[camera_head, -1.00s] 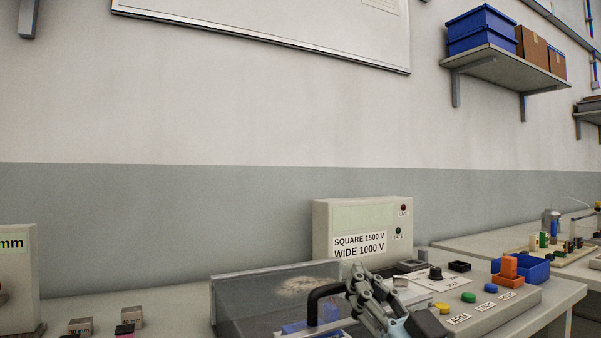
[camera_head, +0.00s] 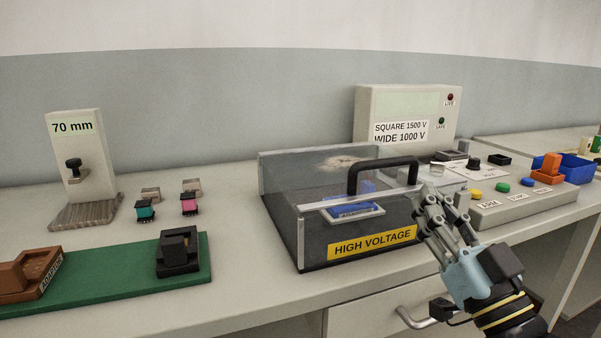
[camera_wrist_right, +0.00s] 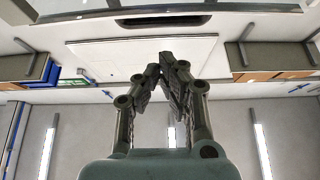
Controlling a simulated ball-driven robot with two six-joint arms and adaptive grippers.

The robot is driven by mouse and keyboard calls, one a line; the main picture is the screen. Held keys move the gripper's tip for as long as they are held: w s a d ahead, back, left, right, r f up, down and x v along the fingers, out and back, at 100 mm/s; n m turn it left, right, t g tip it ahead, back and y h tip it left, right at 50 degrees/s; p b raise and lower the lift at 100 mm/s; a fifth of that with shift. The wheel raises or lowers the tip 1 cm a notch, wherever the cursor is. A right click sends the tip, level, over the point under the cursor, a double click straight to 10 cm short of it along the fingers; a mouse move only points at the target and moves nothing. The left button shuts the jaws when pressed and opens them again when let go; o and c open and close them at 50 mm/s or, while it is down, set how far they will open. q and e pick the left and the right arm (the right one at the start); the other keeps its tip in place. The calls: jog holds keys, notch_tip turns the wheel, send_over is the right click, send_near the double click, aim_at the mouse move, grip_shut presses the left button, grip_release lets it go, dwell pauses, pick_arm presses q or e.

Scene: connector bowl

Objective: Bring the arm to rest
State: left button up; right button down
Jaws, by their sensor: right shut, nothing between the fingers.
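My right gripper (camera_head: 432,200) is in front of the right end of the high-voltage box (camera_head: 335,225), close to the box's lid handle (camera_head: 378,168). I cannot tell whether it touches the box. Its fingers are shut and empty. In the right wrist view the fingertips (camera_wrist_right: 168,62) meet, pointing toward the wall and ceiling. The box has clear walls, a black handle and a yellow HIGH VOLTAGE label; a blue item (camera_head: 355,211) shows inside. My left gripper is not in view.
A control panel (camera_head: 510,205) with coloured buttons stands to the right, a voltage unit (camera_head: 405,115) behind. On the left are a green board (camera_head: 110,275), a 70 mm stand (camera_head: 78,150) and small blocks. A drawer handle (camera_head: 412,318) is below the bench edge.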

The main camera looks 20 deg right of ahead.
jog(key=s+a+f+g, duration=0.1)
jog(key=s+f+g, duration=0.1)
jog(key=f+g, duration=0.35)
jog(key=s+a+f+g, duration=0.2)
jog(key=f+g, duration=0.3)
jog(key=f, duration=0.2)
jog(key=s+d+f+g+h, duration=0.1)
jog(key=s+f+g, duration=0.3)
jog(key=s, duration=0.5)
jog(key=s+d+f+g+h, duration=0.1)
jog(key=s+f+g, duration=0.1)
jog(key=s+g, duration=0.5)
jog(key=s+d+f, duration=0.1)
jog(key=s+f, duration=0.1)
jog(key=f, duration=1)
jog(key=s+d+f, duration=0.1)
jog(key=s+f, duration=0.1)
jog(key=f, duration=1)
jog(key=s+d+f+g, duration=0.1)
jog(key=s+f, duration=1.6)
jog(key=s, duration=0.1)
jog(key=shift+s+d+g, duration=0.2)
jog(key=shift+g, duration=0.15)
